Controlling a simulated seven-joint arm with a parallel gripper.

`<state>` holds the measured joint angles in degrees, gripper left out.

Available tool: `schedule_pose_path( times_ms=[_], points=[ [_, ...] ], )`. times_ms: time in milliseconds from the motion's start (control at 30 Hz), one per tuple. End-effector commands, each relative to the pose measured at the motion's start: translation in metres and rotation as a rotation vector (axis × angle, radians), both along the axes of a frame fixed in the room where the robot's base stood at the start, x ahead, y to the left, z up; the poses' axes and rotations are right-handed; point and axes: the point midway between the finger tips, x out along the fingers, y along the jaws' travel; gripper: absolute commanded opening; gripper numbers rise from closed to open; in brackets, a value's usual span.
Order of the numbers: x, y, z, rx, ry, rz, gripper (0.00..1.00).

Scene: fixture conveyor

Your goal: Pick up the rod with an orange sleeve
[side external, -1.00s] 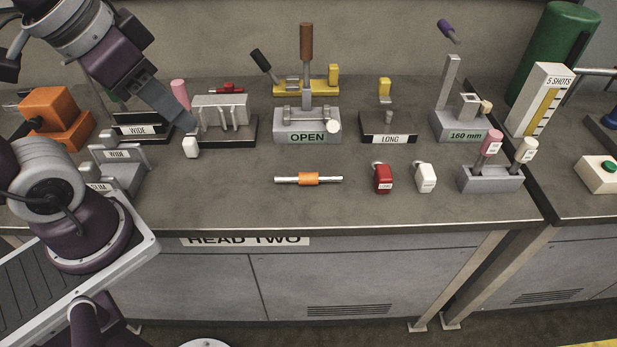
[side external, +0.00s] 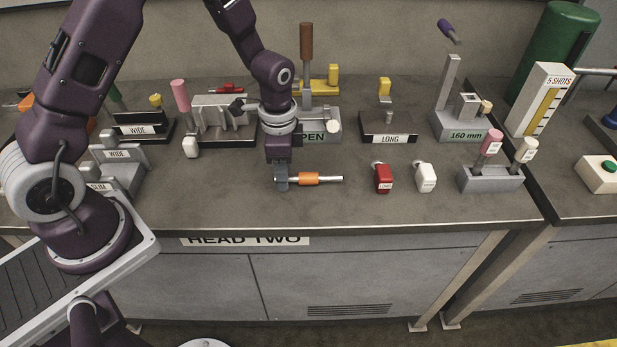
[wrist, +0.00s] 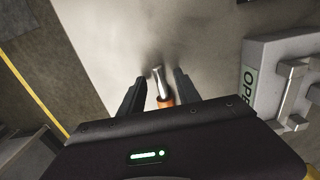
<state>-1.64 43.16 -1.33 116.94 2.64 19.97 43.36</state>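The rod with an orange sleeve (side external: 318,178) lies on the bench top, its bare right end showing in the side view. My gripper (side external: 281,186) points down over its left end and hides that end there. In the wrist view, the rod's bare metal end (wrist: 160,79) and part of the orange sleeve (wrist: 166,103) show between the two fingers of my gripper (wrist: 159,76). The fingers are apart, with a gap on each side of the rod. The rest of the rod is hidden behind the gripper body.
A red block (side external: 382,178) and a white block (side external: 425,177) stand right of the rod. The fixture marked OPEN (side external: 325,130) is behind it, also at right in the wrist view (wrist: 282,75). The bench front (side external: 330,215) is clear.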

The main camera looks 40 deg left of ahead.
Motion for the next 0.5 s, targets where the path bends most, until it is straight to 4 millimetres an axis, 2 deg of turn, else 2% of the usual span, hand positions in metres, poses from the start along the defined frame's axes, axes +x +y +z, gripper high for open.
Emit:
schedule_pose_path(
  times_ms=[100, 267, 467, 500],
  points=[
    [-0.0002, 0.0001, -0.0078, 0.000, 0.000, 0.001, 0.39],
    [0.0000, 0.0001, -0.0076, 0.000, -0.001, 0.002, 0.39],
    [-0.0001, 0.0002, -0.0073, 0.001, -0.001, 0.002, 0.02],
    [-0.0001, 0.0002, -0.0073, 0.001, -0.001, 0.003, 0.00]
  ],
)
